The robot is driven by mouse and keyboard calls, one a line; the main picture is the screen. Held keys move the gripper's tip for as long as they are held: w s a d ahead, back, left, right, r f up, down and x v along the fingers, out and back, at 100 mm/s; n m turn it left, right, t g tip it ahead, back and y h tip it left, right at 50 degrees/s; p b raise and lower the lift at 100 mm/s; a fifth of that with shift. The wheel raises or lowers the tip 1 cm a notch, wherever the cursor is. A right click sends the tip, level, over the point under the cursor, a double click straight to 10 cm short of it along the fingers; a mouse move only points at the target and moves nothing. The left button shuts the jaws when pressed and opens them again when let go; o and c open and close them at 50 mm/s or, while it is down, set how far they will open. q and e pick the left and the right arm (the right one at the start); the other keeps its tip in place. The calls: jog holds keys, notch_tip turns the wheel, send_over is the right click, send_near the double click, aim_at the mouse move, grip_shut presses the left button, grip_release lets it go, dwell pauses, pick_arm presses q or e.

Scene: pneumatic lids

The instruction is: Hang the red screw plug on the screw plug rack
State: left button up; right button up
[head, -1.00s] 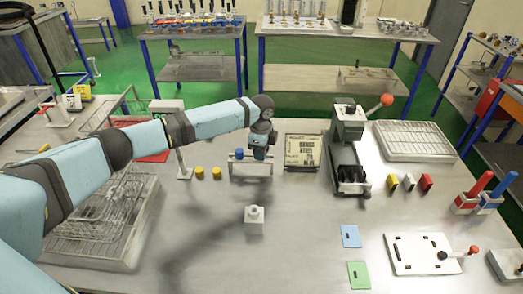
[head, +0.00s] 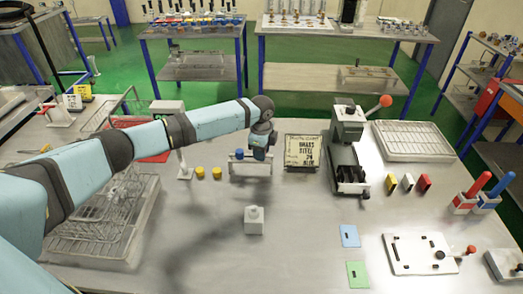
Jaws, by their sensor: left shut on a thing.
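The white screw plug rack (head: 250,169) stands near the middle of the table in the head view. A blue plug (head: 239,154) is at the left of its top. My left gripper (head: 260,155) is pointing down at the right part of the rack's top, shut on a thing. The gripper itself hides what it holds, and I see no red screw plug clearly anywhere. My right gripper is out of view.
A sign board (head: 302,151) stands just right of the rack, with a clamp device (head: 349,150) beyond it. A white block (head: 254,221) stands in front of the rack. A wire tray (head: 103,230) is at the left. The table's front middle is mostly clear.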

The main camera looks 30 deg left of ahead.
pick_arm(q)
jog(key=shift+f, duration=0.3)
dwell(0.4)
jog(key=o, duration=1.4)
jog(key=shift+o, duration=0.2)
jog(key=shift+r, duration=0.15)
notch_tip(320, 180, up, 3)
jog(key=p, duration=0.4)
jog(key=shift+r, duration=0.2)
notch_tip(320, 180, up, 3)
jog(key=p, duration=0.3)
jog(key=shift+r, duration=0.2)
jog(key=shift+f, duration=0.1)
